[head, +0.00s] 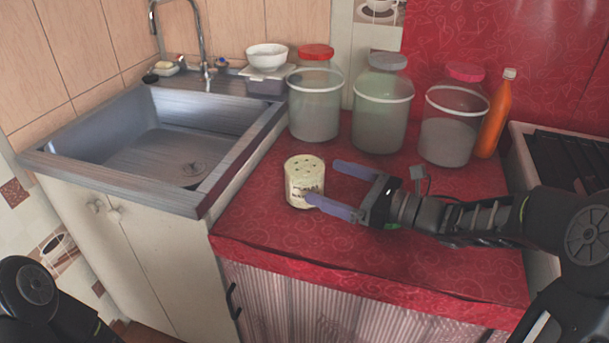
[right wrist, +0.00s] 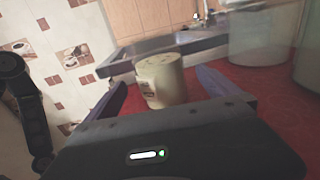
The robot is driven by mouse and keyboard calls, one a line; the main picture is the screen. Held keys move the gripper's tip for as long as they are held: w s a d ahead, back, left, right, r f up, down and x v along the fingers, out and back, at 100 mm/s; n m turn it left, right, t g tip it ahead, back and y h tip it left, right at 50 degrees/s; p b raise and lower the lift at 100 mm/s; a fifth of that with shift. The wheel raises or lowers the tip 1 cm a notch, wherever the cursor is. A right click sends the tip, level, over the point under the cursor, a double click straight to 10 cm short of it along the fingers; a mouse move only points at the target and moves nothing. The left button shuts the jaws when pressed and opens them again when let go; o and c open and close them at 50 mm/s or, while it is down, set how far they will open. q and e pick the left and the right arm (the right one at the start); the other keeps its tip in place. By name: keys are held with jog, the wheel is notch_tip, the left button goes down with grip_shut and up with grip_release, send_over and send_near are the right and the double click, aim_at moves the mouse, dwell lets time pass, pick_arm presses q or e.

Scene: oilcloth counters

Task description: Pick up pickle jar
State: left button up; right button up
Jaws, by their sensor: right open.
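A small cream cylindrical jar (head: 304,183) with dark lettering and dark spots on its top stands upright on the red counter, near its left edge by the sink. My right gripper (head: 321,183) is open, with its two purple fingers pointing left at the jar. The near fingertip is at the jar's lower right side; I cannot tell if it touches. In the right wrist view the jar (right wrist: 161,80) stands between the open fingers, towards their tips. My left gripper is out of view; only a dark part of my left arm shows at the lower left.
Three large glass jars, the left one (head: 315,105) with a red lid, stand at the back of the counter (head: 262,215). An orange bottle (head: 494,118) stands beside them, left of a stove (head: 570,160). The metal sink (head: 165,140) is on the left. The front counter is clear.

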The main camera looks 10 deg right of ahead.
aim_at(305, 172)
jog(key=shift+w+a, duration=0.25)
jog(key=x, duration=0.6)
dwell(0.7)
jog(key=c, duration=1.9)
jog(key=shift+c, duration=0.7)
jog(key=shift+r, duration=0.15)
